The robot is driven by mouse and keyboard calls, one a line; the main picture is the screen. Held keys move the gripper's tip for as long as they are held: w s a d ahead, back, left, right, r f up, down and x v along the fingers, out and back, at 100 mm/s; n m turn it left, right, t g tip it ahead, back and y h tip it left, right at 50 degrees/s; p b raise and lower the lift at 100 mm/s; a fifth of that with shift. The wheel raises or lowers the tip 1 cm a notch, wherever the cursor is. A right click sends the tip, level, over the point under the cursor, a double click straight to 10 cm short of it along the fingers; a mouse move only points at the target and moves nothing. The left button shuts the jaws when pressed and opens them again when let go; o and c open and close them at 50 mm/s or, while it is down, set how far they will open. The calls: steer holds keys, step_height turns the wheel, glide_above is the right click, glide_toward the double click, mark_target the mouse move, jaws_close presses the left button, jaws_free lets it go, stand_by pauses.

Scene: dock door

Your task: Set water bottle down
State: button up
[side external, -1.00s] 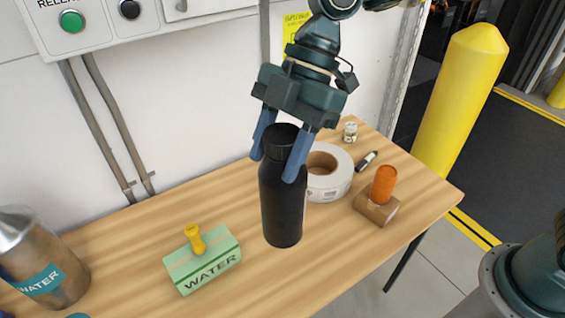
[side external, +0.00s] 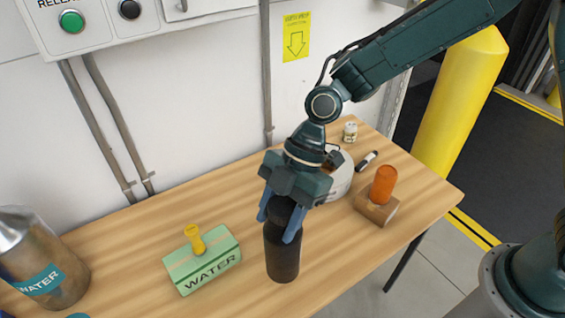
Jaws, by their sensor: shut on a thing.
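The black water bottle (side external: 283,256) is upright over the front middle of the wooden table (side external: 130,244). My gripper (side external: 281,222) points down from above, with its blue fingers shut around the bottle's upper part. The cap is partly hidden by the fingers and the gripper body. The bottle's base appears at or very close to the tabletop; I cannot tell whether it touches.
A green box marked WATER with a yellow-handled stamp (side external: 202,259) lies left of the bottle. A metal canister (side external: 45,265) stands far left. Behind right are a tape roll (side external: 343,180), a marker (side external: 367,160), a small jar (side external: 350,132) and an orange-topped block (side external: 377,205).

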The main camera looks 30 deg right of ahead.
mark_target(271, 250)
steer(key=shift+f, duration=2.25)
steer(key=o, duration=1.4)
steer(key=v, duration=1.2)
